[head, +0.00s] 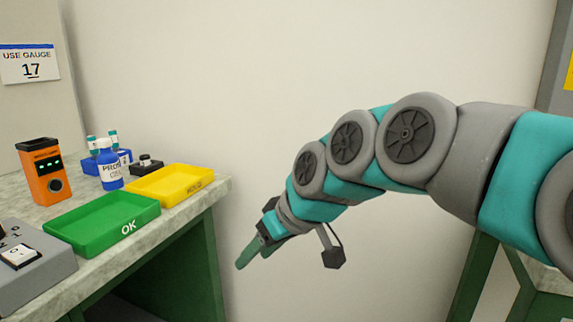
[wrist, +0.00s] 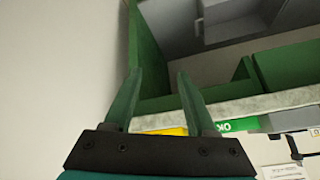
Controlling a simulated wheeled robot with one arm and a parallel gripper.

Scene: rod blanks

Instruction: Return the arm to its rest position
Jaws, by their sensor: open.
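My arm reaches in from the right in the head view, teal and grey, angled down and to the left. My gripper (head: 250,250) hangs in free space to the right of the bench, clear of its edge. In the wrist view my gripper (wrist: 152,90) shows two green fingers spread apart with nothing between them. It is open and empty.
The bench (head: 215,190) on the left carries a green OK tray (head: 100,222), a yellow tray (head: 170,184), an orange device (head: 45,172), a blue-labelled bottle (head: 110,165) and a grey box (head: 30,265). A plain wall stands behind my arm.

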